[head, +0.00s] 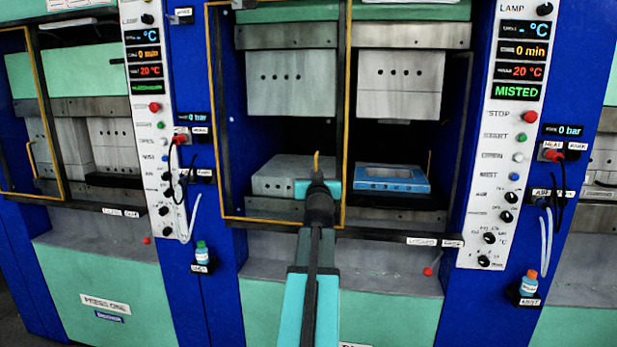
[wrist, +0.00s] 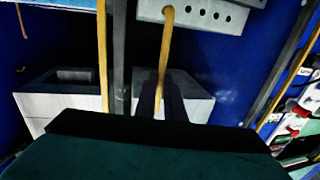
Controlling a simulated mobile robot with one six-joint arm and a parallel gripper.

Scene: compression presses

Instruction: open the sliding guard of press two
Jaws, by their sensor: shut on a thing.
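Press two (head: 400,300) stands in the middle of the head view, to the right of press one. Its sliding guard (head: 227,218), a yellow-edged frame, stands across the left part of the press opening. The right part is uncovered there. My gripper (head: 317,180) is at the guard's right side, shut on the upright yellow handle (head: 316,160). In the wrist view the handle (wrist: 167,40) runs down between the dark fingers (wrist: 162,95). The handle's lower end is hidden by my gripper. A blue mould (head: 392,178) lies on the right lower block.
Press one (head: 105,302), with its own yellow guard frame, is on the left. The control panel (head: 507,150) at right shows MISTED. Small bottles (head: 201,252) (head: 529,284) sit on side brackets.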

